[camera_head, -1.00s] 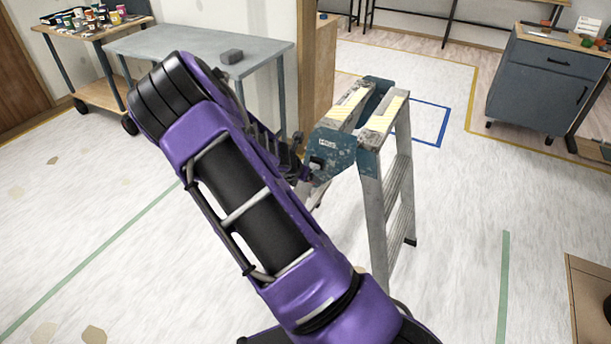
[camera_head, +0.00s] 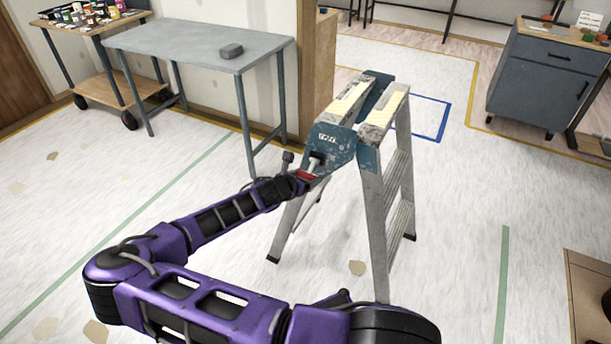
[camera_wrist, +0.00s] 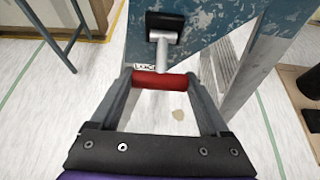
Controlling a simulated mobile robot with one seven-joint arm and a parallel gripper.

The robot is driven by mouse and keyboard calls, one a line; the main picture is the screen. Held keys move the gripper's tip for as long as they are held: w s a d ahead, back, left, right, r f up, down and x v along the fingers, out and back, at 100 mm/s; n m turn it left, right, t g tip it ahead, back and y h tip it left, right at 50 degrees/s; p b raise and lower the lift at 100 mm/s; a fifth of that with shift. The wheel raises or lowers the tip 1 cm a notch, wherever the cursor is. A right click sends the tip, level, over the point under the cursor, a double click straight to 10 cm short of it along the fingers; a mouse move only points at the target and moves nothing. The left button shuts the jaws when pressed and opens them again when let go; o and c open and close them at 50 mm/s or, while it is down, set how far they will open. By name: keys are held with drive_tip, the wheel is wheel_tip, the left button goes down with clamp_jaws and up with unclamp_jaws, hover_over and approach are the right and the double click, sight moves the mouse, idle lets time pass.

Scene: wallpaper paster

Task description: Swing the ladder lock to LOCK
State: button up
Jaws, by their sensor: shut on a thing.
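The stepladder (camera_head: 398,190) stands upright on the floor, with a blue side plate (camera_head: 333,150) at its top. The ladder lock has a red crossbar grip (camera_wrist: 160,80) on a short metal stem (camera_wrist: 163,44), joined to a black pivot block on the blue plate. In the wrist view the lettering "LOCK" (camera_wrist: 146,68) shows on the plate, just left of the stem and partly covered by the bar. My gripper (camera_wrist: 163,84) is shut on the red grip, a finger at each end. In the head view the red grip (camera_head: 306,175) shows at my gripper's tip (camera_head: 300,180).
A dark cabinet (camera_head: 545,75) stands at the back right. The floor around the ladder is mostly clear.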

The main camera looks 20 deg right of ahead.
drive_tip(key=shift+w+f+t+h, duration=0.1)
drive_tip(key=shift+f+t+h, duration=0.3)
drive_tip(key=shift+h, duration=0.1)
idle(0.3)
drive_tip(key=o, duration=1.2)
drive_tip(key=shift+d, duration=0.1)
drive_tip(key=p+v, duration=0.2)
drive_tip(key=v, duration=1.5)
drive_tip(key=shift+r+p, duration=0.15)
drive_tip(key=shift+p, duration=0.2)
